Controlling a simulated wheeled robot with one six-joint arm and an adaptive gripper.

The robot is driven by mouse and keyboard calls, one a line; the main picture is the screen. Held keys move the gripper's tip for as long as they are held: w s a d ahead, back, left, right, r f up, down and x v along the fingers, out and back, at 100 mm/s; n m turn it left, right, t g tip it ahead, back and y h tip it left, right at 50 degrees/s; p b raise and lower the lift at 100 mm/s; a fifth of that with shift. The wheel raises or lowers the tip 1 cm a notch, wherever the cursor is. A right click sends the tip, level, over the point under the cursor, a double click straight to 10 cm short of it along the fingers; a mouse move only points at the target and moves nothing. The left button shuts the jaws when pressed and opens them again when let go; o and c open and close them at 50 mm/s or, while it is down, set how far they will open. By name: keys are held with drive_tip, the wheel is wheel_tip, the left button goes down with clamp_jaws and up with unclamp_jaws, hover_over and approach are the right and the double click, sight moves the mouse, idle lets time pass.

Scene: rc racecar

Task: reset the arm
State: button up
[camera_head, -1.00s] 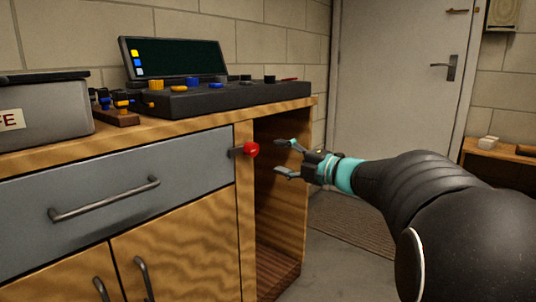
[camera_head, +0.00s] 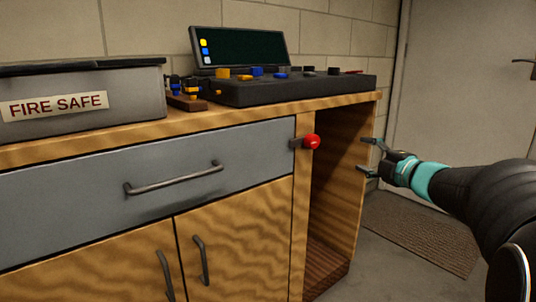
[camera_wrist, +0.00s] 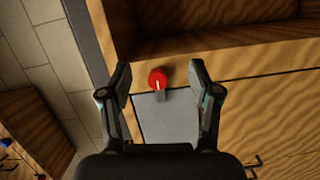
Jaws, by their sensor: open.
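My gripper (camera_head: 366,156) is open and empty in the head view, at the right, in front of the open bay of the wooden bench (camera_head: 335,215). Its fingers point left, toward a red knob (camera_head: 313,142) on the bench's front post, with a clear gap between them in the picture. In the wrist view my gripper (camera_wrist: 161,84) shows two spread fingers. The red knob (camera_wrist: 157,77) appears between the fingertips there, beyond them and not held.
A grey drawer (camera_head: 90,190) with a bar handle and wooden cupboard doors are left of the knob. A control console (camera_head: 300,90), a screen and a box marked FIRE SAFE (camera_head: 140,95) stand on the top. A mat (camera_head: 425,232) lies before the door.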

drive_tip(key=d+f+m+h, duration=0.3)
drive_tip(key=d+m+h, duration=0.3)
drive_tip(key=d, duration=0.1)
drive_tip(key=s+d+f+m+g+h+p, duration=0.1)
drive_tip(key=s+d+f+m+g+h, duration=0.15)
drive_tip(key=s+m, duration=0.3)
drive_tip(key=s+d+f+m+g+h+p, duration=0.1)
drive_tip(key=s+f+m+g+h, duration=0.3)
drive_tip(key=s+m, duration=0.15)
drive_tip(key=s+a+f+m+g+y+p, duration=0.3)
drive_tip(key=s+a+m+g+y+p, duration=0.25)
drive_tip(key=s+a, duration=1.35)
drive_tip(key=s+a+r+n+t+p, duration=0.1)
drive_tip(key=s+a+r+p, duration=0.2)
drive_tip(key=r, duration=0.1)
drive_tip(key=shift+a+r+y, duration=0.15)
drive_tip(key=shift+a+y, duration=0.05)
drive_tip(key=shift+y, duration=0.2)
drive_tip(key=shift+s+n, duration=0.1)
drive_tip(key=shift+n, duration=0.15)
